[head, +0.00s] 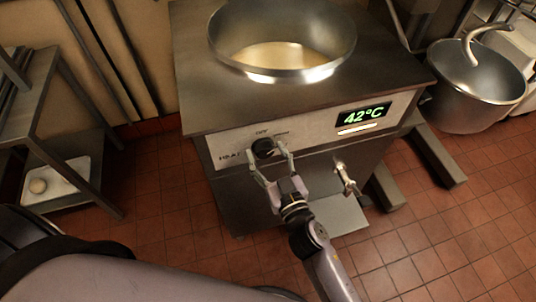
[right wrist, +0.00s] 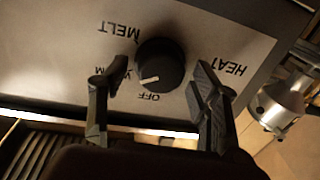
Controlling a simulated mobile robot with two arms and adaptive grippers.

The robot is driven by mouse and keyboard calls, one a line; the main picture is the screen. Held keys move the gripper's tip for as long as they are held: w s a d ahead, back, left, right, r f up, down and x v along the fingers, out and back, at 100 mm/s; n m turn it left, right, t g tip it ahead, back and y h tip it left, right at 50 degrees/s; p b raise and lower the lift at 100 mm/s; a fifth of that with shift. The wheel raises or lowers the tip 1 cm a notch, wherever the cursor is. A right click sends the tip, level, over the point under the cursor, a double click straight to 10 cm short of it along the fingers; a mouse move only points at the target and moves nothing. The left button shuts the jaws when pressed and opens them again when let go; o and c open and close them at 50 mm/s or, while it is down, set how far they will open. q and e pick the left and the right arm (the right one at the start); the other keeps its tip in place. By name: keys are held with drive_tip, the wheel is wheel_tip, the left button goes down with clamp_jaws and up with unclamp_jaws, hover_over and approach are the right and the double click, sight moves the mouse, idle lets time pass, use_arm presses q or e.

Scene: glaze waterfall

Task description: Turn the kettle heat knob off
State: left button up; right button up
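The heat knob (head: 263,147) is a round black dial on the front panel of the steel kettle unit (head: 300,105). In the right wrist view the knob (right wrist: 161,62) carries a white pointer mark at its lower left, near the OFF label and the partly hidden label beside it. MELT and HEAT are also printed around it. My right gripper (head: 267,156) is open at the panel, one finger on each side of the knob. In the right wrist view a gap shows between the knob and each finger of the gripper (right wrist: 160,88). My left gripper is out of view.
A green display (head: 364,115) reads 42°C right of the knob. A metal tap (head: 346,178) sticks out below it. A steel mixing bowl (head: 470,90) stands at the right, and a metal rack (head: 45,120) at the left.

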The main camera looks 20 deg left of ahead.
drive_tip(key=c, duration=1)
drive_tip(key=n+p, duration=0.1)
drive_tip(key=n, duration=0.1)
drive_tip(key=shift+r+n, duration=0.1)
drive_tip(key=shift+n, duration=0.3)
drive_tip(key=n+p, duration=0.1)
drive_tip(key=n, duration=0.1)
drive_tip(key=shift+a+n+h, duration=0.1)
drive_tip(key=shift+n+h, duration=0.2)
drive_tip(key=n+p, duration=0.1)
drive_tip(key=n, duration=0.2)
drive_tip(key=shift+s, duration=0.1)
drive_tip(key=shift+n+h, duration=0.4)
drive_tip(key=shift+n, duration=1)
